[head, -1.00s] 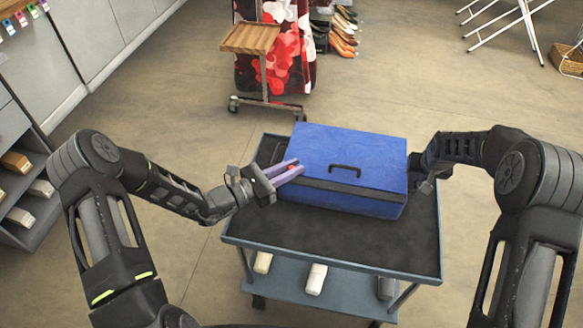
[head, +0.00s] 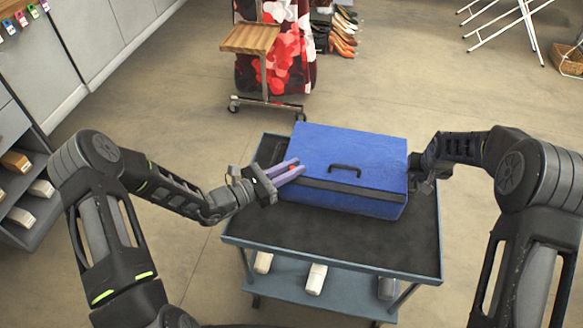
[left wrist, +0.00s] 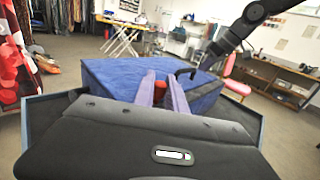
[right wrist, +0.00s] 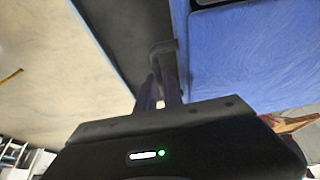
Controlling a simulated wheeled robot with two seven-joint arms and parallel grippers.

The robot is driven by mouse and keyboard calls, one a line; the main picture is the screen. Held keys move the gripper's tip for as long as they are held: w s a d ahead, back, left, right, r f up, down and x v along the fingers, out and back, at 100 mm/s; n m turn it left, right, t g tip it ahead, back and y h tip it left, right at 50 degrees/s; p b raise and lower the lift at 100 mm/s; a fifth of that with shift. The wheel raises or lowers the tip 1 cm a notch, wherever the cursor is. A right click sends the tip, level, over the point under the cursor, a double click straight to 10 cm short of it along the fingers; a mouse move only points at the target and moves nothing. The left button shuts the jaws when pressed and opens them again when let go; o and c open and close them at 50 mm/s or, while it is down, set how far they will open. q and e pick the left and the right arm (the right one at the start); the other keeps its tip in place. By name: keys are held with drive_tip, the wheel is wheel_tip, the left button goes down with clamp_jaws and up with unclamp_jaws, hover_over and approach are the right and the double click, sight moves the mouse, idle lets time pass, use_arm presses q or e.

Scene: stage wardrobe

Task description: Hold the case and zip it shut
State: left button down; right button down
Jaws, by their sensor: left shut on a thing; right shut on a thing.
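The blue case (head: 350,160) lies on the cart with its lid down, a black handle (head: 345,168) on top and a dark band along the front. My left gripper (head: 291,169) is at the case's front left corner, its purple fingers shut on a small red zip pull (left wrist: 161,92). The right wrist view shows my right gripper (right wrist: 160,88) at the case's right end, shut on a dark grey tab (right wrist: 164,50) beside the blue side. In the head view, my right gripper's fingertips are mostly hidden. How far the zip is closed cannot be told.
The cart's dark top (head: 330,236) is bare in front of the case, with a raised rim. A wooden-topped stand (head: 250,38) and red floral clothes (head: 287,65) stand behind. Shelves (head: 25,200) are at the left. Open floor surrounds the cart.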

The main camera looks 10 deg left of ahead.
sight(308, 180)
use_arm(q)
drive_tip(key=d, duration=0.4)
drive_tip(key=shift+d, duration=0.25)
drive_tip(key=c, duration=1.3)
unclamp_jaws()
drive_tip(key=shift+c, duration=0.2)
drive_tip(key=shift+a, duration=0.1)
drive_tip(key=v, duration=1.2)
drive_tip(key=shift+c, duration=0.5)
